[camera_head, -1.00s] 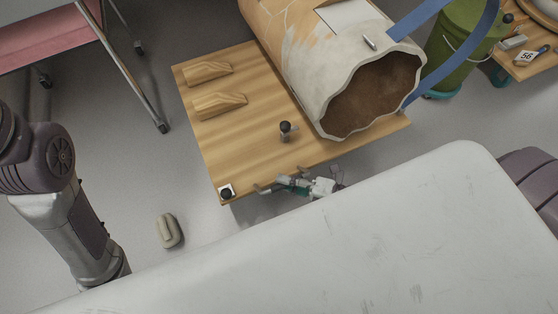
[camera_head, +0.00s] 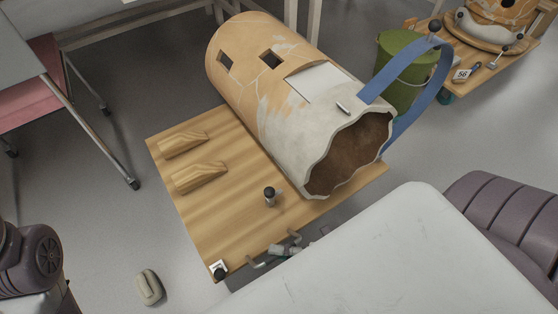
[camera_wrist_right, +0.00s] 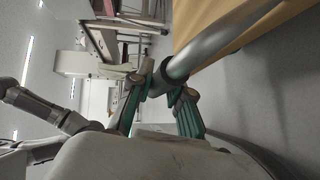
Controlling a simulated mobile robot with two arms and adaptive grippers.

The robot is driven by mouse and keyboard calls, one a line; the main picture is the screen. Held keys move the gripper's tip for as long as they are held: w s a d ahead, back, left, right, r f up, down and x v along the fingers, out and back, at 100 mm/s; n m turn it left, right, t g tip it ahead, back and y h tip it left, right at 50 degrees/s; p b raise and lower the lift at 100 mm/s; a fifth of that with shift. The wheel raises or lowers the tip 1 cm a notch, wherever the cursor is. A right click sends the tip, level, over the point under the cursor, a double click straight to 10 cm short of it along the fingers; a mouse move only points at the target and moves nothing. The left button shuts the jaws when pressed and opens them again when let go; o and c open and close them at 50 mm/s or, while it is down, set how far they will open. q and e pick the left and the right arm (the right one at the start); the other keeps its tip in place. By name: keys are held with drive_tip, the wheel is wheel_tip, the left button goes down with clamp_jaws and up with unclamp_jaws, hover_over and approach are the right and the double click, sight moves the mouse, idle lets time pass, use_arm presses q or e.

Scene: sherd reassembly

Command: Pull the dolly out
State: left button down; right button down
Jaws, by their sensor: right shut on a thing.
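The dolly is a wooden board (camera_head: 215,222) low over the floor, with a metal handle (camera_head: 255,264) at its near edge. A large broken vessel (camera_head: 262,85) lies on its side on it, its jagged open end towards me. My right gripper (camera_head: 278,250) is at the handle, mostly hidden by my white body. In the right wrist view its green fingers (camera_wrist_right: 160,88) are shut around the grey handle bar (camera_wrist_right: 208,50). My left arm shows at the lower left of the head view, its gripper out of frame.
Two wooden wedges (camera_head: 200,176) and a dark-topped peg (camera_head: 270,195) are on the board. A small block (camera_head: 149,287) lies on the floor. A table with a pink shelf (camera_head: 35,85) stands left. A green bucket (camera_head: 395,85) and another loaded board (camera_head: 470,75) stand right.

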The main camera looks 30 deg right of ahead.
drive_tip(key=c, duration=1.1)
unclamp_jaws()
drive_tip(key=v, duration=1.2)
